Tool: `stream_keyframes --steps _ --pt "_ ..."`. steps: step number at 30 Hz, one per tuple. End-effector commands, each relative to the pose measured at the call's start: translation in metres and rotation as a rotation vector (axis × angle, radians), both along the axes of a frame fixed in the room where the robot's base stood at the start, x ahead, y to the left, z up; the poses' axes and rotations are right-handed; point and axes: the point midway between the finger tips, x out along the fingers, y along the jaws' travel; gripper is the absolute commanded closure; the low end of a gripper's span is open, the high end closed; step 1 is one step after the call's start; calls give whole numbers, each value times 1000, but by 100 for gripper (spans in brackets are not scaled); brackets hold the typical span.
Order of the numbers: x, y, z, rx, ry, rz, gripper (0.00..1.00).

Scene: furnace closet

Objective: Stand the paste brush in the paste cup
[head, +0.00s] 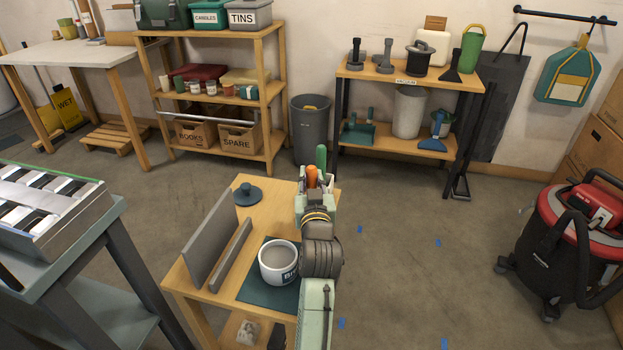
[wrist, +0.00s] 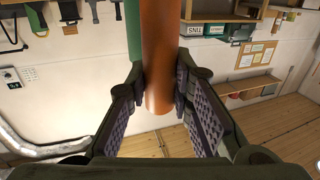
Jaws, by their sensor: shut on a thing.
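In the head view my gripper (head: 314,183) is beyond my forearm, over the far right of the small wooden table. It is shut on an orange handle (head: 312,176), which I take to be the paste brush. The wrist view shows the orange handle (wrist: 160,50) between the two finger pads (wrist: 165,100). A green upright piece (head: 321,156) rises beside it; I cannot tell whether it is separate. The brush's bristle end is hidden. A grey cup (head: 279,253) with a partly hidden label starting "BR" stands upright on a dark mat (head: 264,294), left of my arm.
The small table (head: 207,293) also holds a grey upright panel (head: 210,238), a lower grey strip (head: 231,255) and a blue round lidded thing (head: 248,194). A bench with a keyboard-like case (head: 45,212) stands left. A red-black vacuum (head: 560,240) stands right.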

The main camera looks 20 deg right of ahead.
Motion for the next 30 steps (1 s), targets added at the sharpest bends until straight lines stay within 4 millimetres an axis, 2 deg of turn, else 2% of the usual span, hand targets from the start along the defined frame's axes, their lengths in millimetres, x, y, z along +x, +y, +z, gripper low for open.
stream_keyframes --steps 5,6,16,26,30 --pt "0 0 -5 0 0 0 100" --pt "0 0 -5 0 -1 0 79" --pt "0 0 -4 0 0 0 57" --pt "-1 0 -5 0 1 0 56" --pt "-14 4 -5 1 2 0 56"
